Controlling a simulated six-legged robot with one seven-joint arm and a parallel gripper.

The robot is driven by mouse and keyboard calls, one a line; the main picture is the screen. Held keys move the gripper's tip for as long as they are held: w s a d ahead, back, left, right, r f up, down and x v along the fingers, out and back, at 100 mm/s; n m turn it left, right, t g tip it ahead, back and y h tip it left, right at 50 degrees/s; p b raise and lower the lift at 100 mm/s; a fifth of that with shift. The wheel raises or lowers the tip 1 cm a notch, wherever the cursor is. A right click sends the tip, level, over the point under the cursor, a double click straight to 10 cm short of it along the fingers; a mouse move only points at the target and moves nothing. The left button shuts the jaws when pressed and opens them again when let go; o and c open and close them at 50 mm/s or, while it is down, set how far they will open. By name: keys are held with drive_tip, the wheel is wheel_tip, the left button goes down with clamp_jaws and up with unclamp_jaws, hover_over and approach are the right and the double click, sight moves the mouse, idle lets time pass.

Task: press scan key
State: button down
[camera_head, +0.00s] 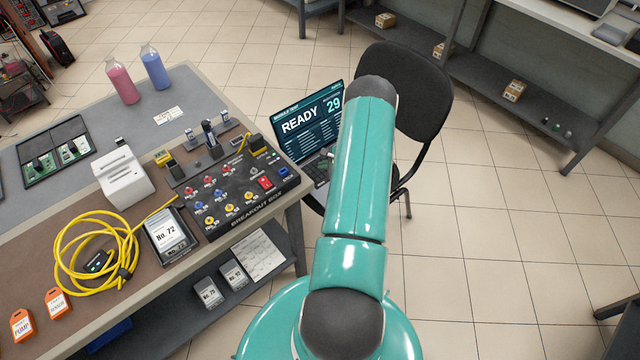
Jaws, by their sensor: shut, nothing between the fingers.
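A laptop (308,118) stands open on the seat of a black chair, to the right of the bench. Its screen reads "READY" and "29". Only a strip of its keyboard (313,172) shows at the left of my arm, and the rest is hidden behind the arm. I cannot make out a scan key. My teal arm reaches up the picture over the laptop's right side.
The breakout box (240,203) sits at the bench's right edge, close to the laptop. A white printer-like device (122,178), a coiled yellow cable (75,278) and two bottles (122,82) stand on the bench. The chair back (412,92) rises behind my arm.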

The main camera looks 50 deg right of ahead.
drive_tip(key=shift+f, duration=4.1)
drive_tip(key=shift+f, duration=0.15)
drive_tip(key=shift+f, duration=0.3)
drive_tip(key=shift+f, duration=0.3)
drive_tip(key=shift+r, duration=0.75)
drive_tip(key=shift+r, duration=0.1)
drive_tip(key=shift+r, duration=2.35)
